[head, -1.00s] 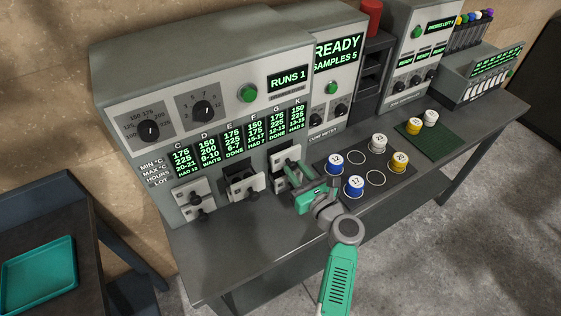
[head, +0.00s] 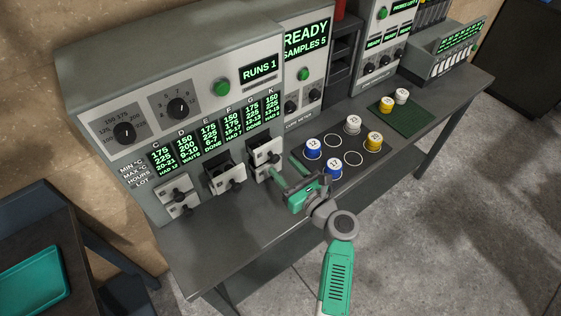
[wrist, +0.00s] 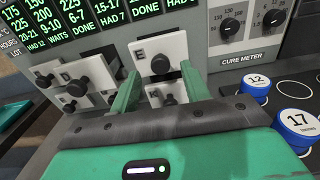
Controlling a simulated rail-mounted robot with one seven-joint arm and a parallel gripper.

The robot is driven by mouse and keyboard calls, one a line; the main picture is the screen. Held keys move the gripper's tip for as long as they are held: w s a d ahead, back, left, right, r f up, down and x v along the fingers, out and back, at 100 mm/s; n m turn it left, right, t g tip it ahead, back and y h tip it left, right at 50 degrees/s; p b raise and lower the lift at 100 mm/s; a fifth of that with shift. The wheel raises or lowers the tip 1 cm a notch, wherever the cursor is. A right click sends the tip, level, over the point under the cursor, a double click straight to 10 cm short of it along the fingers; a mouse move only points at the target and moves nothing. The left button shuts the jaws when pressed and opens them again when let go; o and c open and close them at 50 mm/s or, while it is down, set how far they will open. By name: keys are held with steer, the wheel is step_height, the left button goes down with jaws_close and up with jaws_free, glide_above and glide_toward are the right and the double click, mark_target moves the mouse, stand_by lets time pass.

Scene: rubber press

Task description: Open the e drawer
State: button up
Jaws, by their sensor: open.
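The press front has white drawers with black knobs in three groups under a lettered display. The right-hand drawer pair (head: 265,157) has an upper drawer (wrist: 151,54) whose small label looks like E, though it is hardly legible. My gripper (head: 286,168) is open and empty, a short way in front of this pair. In the wrist view its green fingers (wrist: 160,88) lie either side of the lower drawer, with the upper knob above and between them. The lower drawer is partly hidden by my gripper.
The middle drawer (head: 231,180) stands out from the press with a dark opening behind it. The left drawers (head: 178,196) look closed. Blue-, white- and yellow-topped pots stand on a dark mat (head: 330,151) right of my gripper. The bench front (head: 225,235) is clear.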

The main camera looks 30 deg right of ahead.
steer(key=s, duration=0.5)
steer(key=shift+d, duration=0.2)
